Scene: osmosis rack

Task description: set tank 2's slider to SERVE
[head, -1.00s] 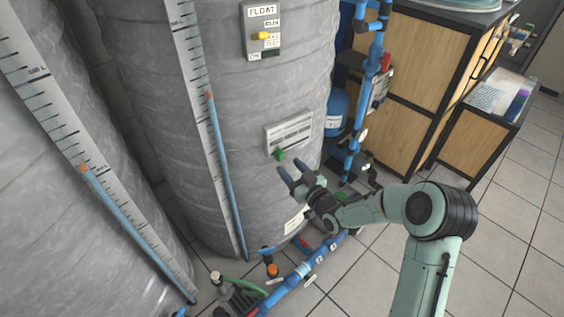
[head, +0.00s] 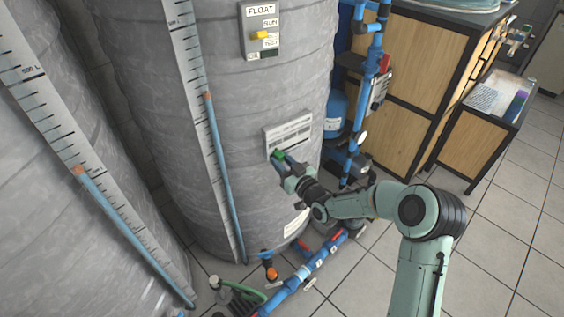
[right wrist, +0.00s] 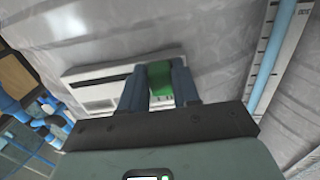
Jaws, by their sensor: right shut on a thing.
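The grey tank (head: 165,130) stands in the middle of the head view. A pale slider panel (head: 290,131) is mounted on its side, with a green slider knob (head: 278,154) at its lower left. My right gripper (head: 282,160) is at the panel, shut on the green knob. In the right wrist view the green knob (right wrist: 160,78) sits between the two dark blue fingers, in front of the panel (right wrist: 100,90). The panel's lettering is too small to read. My left gripper is not in view.
A FLOAT switch box (head: 261,28) with a yellow lever is higher on the tank. Blue pipes (head: 305,270) with valves run along the floor below. A blue vessel (head: 336,112) and wooden cabinet (head: 412,90) stand at the right. Tiled floor (head: 500,210) is open at right.

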